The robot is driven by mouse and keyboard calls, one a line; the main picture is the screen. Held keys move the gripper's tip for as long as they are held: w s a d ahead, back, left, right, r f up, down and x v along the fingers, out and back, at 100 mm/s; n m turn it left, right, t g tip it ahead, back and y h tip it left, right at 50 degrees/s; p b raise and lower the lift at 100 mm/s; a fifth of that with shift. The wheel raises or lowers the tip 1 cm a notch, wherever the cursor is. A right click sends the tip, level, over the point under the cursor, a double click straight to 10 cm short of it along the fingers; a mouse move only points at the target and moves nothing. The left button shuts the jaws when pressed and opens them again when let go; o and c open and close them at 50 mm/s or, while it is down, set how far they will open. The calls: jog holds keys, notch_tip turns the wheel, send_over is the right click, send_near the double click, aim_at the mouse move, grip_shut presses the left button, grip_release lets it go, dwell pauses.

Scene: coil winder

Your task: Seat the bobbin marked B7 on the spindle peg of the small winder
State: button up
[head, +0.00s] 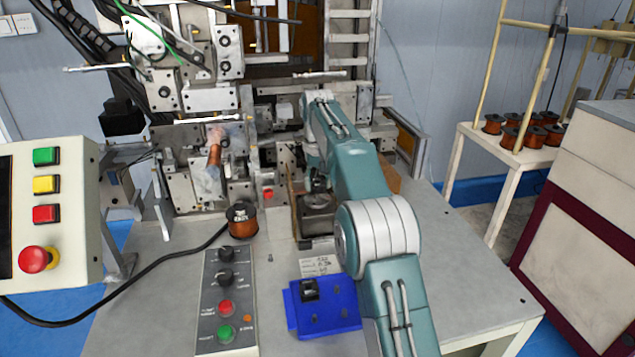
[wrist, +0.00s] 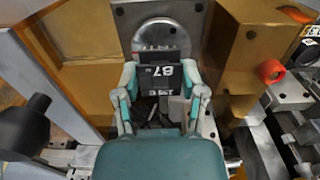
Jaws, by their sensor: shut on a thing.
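My gripper (wrist: 160,76) is shut on a black block-like bobbin marked B7 (wrist: 163,84) in the wrist view, one finger on each side. Its label reads upside down there, with a second line of smaller, unclear text. Just beyond it is a round silver disc (wrist: 160,35) on a grey plate; I cannot tell whether the bobbin touches it. No spindle peg shows clearly. In the head view my gripper (head: 318,184) is mostly behind my arm, low over a grey metal block (head: 319,225) between brown panels. The held bobbin is not clear there.
Another copper bobbin with a black top (head: 242,222) stands on the table left of my gripper. A blue tray (head: 342,317) holds a small black block (head: 309,289). A button panel (head: 226,300) and the tall machine (head: 210,98) border the space. Brown walls (wrist: 80,90) flank the gripper closely.

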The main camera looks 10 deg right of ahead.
jog(key=shift+f, duration=0.55)
jog(key=shift+f, duration=0.3)
jog(key=shift+f, duration=0.2)
jog(key=o, duration=0.8)
jog(key=shift+w+r, duration=0.2)
jog(key=shift+r, duration=2.8)
jog(key=shift+s+a+r, duration=0.1)
jog(key=shift+r, duration=0.55)
jog(key=shift+r, duration=0.15)
